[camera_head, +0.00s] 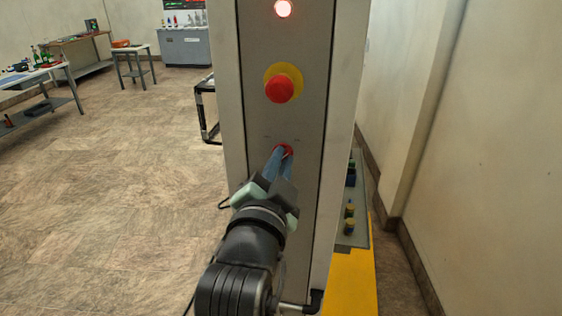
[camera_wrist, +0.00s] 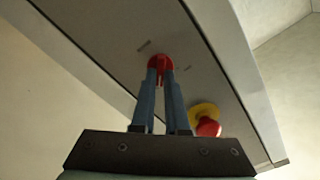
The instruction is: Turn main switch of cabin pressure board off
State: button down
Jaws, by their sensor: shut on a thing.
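The cabin pressure board (camera_head: 318,105) is a tall grey panel in the middle of the head view. Its main switch (camera_head: 286,149) is a small red knob below a red mushroom button on a yellow disc (camera_head: 283,88). My gripper (camera_head: 281,156) reaches the switch from below, with its blue-grey fingers shut on it. In the wrist view the red switch (camera_wrist: 160,62) sits between the two fingertips, which partly hide it. Small label marks flank the switch, too small to read.
The red button (camera_wrist: 207,127) stands out from the panel close to my right finger in the wrist view. A wall (camera_head: 480,150) is to the right. Open tiled floor (camera_head: 110,180) lies to the left, with workbenches (camera_head: 40,75) farther back.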

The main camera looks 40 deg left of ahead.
jog(key=shift+n, duration=0.3)
jog(key=n, duration=1.7)
jog(key=shift+s+a, duration=0.2)
jog(key=shift+a, duration=0.1)
jog(key=c, duration=0.9)
grip_release()
jog(key=shift+s, duration=0.15)
